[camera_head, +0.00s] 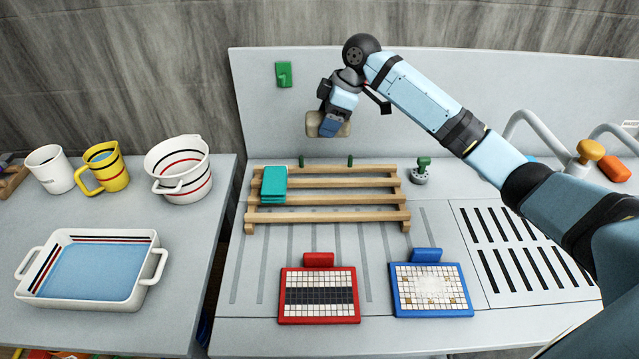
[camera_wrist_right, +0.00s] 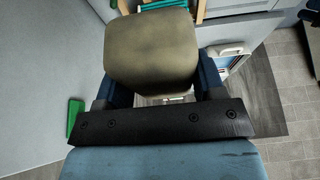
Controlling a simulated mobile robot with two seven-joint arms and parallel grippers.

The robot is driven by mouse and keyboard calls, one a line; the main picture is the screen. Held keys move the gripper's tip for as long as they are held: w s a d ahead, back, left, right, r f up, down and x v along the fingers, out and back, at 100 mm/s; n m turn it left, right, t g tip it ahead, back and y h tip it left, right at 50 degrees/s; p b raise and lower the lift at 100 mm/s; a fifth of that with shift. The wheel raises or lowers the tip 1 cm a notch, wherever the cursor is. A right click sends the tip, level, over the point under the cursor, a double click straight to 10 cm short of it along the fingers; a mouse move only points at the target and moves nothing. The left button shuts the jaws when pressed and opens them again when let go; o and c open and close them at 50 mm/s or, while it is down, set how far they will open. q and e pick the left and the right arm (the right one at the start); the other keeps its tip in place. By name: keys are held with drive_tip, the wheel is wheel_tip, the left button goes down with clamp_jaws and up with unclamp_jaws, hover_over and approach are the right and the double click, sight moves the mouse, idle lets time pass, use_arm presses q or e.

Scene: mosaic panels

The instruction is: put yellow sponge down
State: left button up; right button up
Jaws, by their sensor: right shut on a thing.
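The yellow sponge, a dull tan-olive block, is in my right gripper (camera_head: 330,125). In the head view the sponge (camera_head: 313,123) shows on both sides of the fingers, held in the air in front of the grey back panel, above and behind the wooden rack. In the right wrist view the sponge (camera_wrist_right: 152,50) fills the space between the two blue fingers, which are shut on it. My left gripper is not in view.
The wooden slatted rack (camera_head: 340,199) carries a teal stack (camera_head: 274,185) at its left. Red (camera_head: 318,319) and blue (camera_head: 433,312) mosaic panels lie in front. A slotted drain area (camera_head: 520,247) is at right. A basin (camera_head: 143,290), mugs and a bowl stand on the left table.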

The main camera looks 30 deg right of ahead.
drive_tip(key=shift+s+d+f+p, duration=0.1)
drive_tip(key=shift+f+p, duration=0.65)
drive_tip(key=shift+f, duration=8.35)
drive_tip(key=shift+f, duration=0.1)
drive_tip(key=o, duration=0.9)
drive_tip(key=shift+c, duration=0.2)
drive_tip(key=b+v, duration=0.1)
drive_tip(key=v, duration=1.1)
